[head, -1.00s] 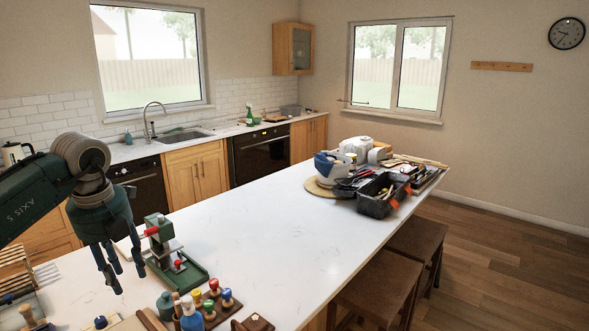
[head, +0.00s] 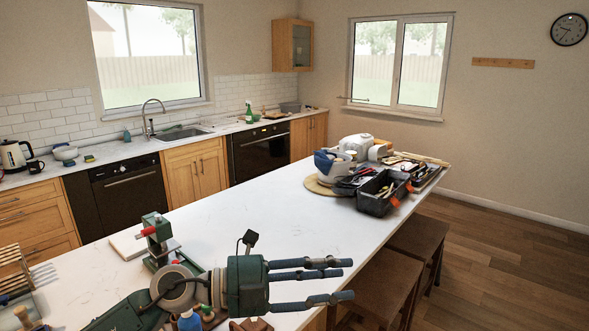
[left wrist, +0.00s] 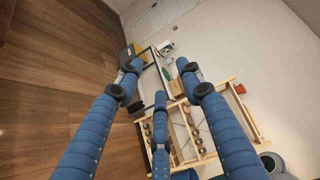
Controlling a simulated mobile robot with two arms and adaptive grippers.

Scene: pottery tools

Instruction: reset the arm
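My left gripper (head: 340,281) reaches in from the bottom left of the head view. It lies level over the white island counter, its fingers pointing right toward the counter's near edge. The fingers are spread with nothing between them. The left wrist view also shows the open, empty fingers (left wrist: 160,85). My left arm hides part of the items at the front of the counter. My right gripper is in neither view.
A green and red press (head: 158,240) stands close behind my left arm. A black tool caddy (head: 382,194) is at the counter's far end. Wooden stools (head: 372,295) stand along its right side. The middle of the white counter (head: 270,215) is clear. The left wrist view shows a wooden rack (left wrist: 195,130).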

